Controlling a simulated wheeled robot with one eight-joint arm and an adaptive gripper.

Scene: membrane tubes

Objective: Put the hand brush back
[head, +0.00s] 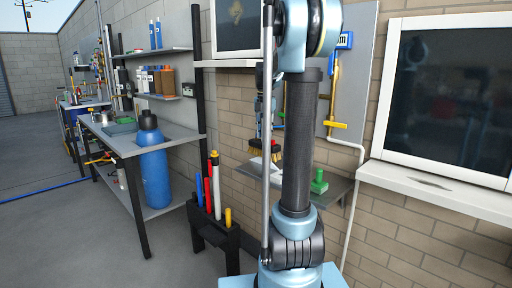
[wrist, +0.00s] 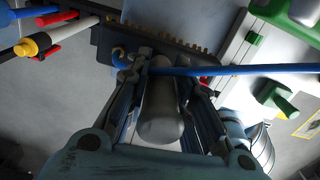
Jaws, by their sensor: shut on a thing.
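The hand brush shows in the wrist view as a dark block (wrist: 112,42) with a row of tan bristles and a thick grey handle (wrist: 162,115). My gripper (wrist: 165,78) is shut around this handle, with a finger on each side. In the head view the dark brush head (head: 262,146) shows just left of my arm, in front of the brick wall and above a grey wall shelf (head: 338,190). Whether the brush touches the shelf cannot be told.
A green object (head: 319,182) sits on the wall shelf and also shows in the wrist view (wrist: 278,100). A black rack (head: 215,236) holds several coloured tubes below left. A blue rod (wrist: 250,69) crosses the wrist view by the brush. A window ledge (head: 440,192) juts out at right.

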